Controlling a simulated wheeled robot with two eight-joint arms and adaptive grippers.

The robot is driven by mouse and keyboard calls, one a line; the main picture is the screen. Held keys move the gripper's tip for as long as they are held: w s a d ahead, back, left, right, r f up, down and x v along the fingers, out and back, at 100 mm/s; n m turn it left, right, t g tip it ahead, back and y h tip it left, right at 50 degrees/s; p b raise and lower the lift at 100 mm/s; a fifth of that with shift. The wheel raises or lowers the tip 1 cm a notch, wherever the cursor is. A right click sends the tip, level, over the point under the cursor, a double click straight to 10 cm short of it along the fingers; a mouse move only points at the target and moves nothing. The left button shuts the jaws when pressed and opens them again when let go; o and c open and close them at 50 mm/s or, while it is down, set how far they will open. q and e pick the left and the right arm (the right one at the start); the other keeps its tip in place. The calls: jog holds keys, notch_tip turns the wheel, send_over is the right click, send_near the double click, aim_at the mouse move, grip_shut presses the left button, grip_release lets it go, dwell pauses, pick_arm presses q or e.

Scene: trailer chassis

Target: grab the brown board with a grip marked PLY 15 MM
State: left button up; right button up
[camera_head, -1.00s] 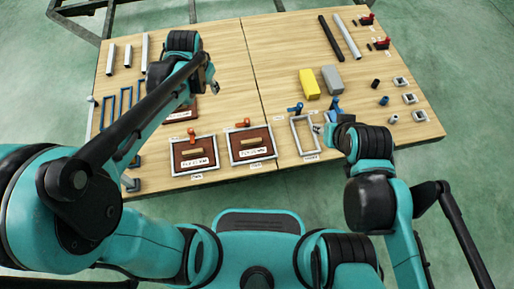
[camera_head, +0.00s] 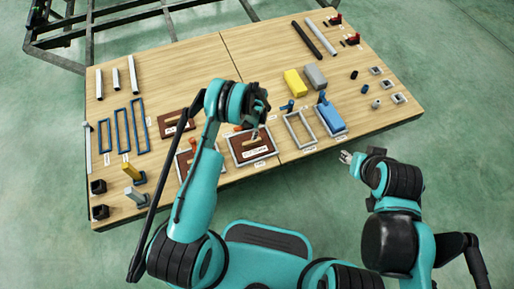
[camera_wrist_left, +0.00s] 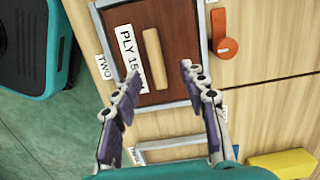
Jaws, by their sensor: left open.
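The brown board marked PLY 15 MM (camera_wrist_left: 175,32) lies in a grey frame, with a light wooden grip (camera_wrist_left: 153,58) on top. Part of its lettering is hidden behind a finger in the left wrist view. The board also shows in the head view (camera_head: 243,149), partly covered by my left gripper. My left gripper (camera_wrist_left: 160,72) is open over the board, its fingertips on either side of the grip's near end, with nothing held. My right gripper (camera_head: 347,157) is off the table's front edge; its jaws are too small to judge.
Another framed brown board (camera_head: 184,168) lies to the left, partly behind my arm, and an unframed one (camera_head: 170,128) behind it. An empty frame (camera_head: 287,123) and a blue block (camera_head: 329,117) lie to the right.

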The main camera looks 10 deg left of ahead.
aim_at(251, 141)
pick_arm(q)
jog(key=f+b, duration=0.1)
jog(key=f, duration=0.2)
jog(key=shift+s+f, duration=0.1)
jog(key=shift+s, duration=0.1)
jog(key=f+b, duration=0.2)
jog(key=f, duration=0.1)
jog(key=f+b, duration=0.1)
jog(key=f, duration=0.1)
jog(key=shift+s+f, duration=0.2)
jog(key=shift+s, duration=0.05)
jog(key=shift+r, duration=0.15)
grip_shut()
